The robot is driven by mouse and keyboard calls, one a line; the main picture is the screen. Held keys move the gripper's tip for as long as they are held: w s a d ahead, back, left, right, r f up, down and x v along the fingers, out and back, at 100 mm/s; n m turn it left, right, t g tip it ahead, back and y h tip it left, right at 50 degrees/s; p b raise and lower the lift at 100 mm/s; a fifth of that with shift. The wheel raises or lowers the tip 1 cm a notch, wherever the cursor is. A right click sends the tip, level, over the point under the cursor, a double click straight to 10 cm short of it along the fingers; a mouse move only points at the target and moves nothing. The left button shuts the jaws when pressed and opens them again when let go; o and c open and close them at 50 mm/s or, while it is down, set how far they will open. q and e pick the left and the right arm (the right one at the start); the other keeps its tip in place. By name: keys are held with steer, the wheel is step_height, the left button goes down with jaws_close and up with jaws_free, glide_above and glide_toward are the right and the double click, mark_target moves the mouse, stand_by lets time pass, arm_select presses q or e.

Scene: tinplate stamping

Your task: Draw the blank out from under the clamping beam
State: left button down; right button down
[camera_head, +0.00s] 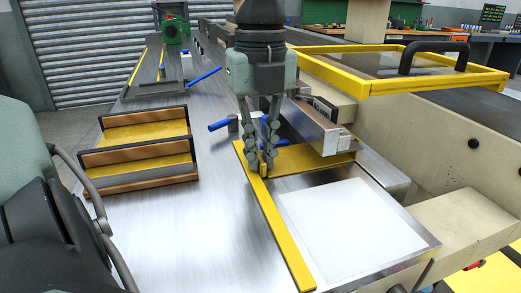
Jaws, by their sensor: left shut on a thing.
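The blank (312,157) is a flat golden-yellow sheet on the machine bed. Its far part runs beneath the steel clamping beam (311,124), and its near part shows in front of it. My left gripper (262,168) points down at the sheet's left end, beside the yellow guide strip (281,238). Its fingers are shut on a small golden piece, which looks like the blank's edge or a tab on it; the exact contact is partly hidden by the fingers. My right gripper is not in view.
A white square (350,228) lies on the bed in front of the blank, with nothing on it. A wooden rack (137,160) with golden sheets stands left. Blue-handled levers (219,125) are close behind my gripper. A yellow-framed guard (400,85) stands over the machine at right.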

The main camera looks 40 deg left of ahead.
mark_target(314, 264)
arm_select(q)
steer(key=shift+w+d, duration=0.1)
steer(key=shift+w, duration=0.1)
steer(key=shift+s+d+b, duration=0.1)
steer(key=shift+d+b, duration=0.05)
steer(key=shift+b, duration=0.15)
stand_by(0.4)
steer(key=shift+s+d, duration=0.1)
steer(key=shift+d, duration=0.15)
steer(key=shift+s+d+b, duration=0.8)
steer(key=shift+s+d, duration=0.45)
steer(key=shift+d, duration=1.15)
steer(key=shift+s+d+b, duration=0.75)
steer(key=shift+s+d, duration=0.5)
steer(key=shift+d, duration=1.2)
steer(key=shift+s+d+b, duration=0.8)
steer(key=shift+s+d, duration=0.45)
steer(key=shift+d, duration=1.15)
steer(key=shift+s+d+b, duration=0.2)
steer(key=shift+d+b, duration=0.1)
steer(key=shift+b, duration=0.15)
steer(key=c, duration=1.5)
jaws_free()
steer(key=shift+c, duration=0.2)
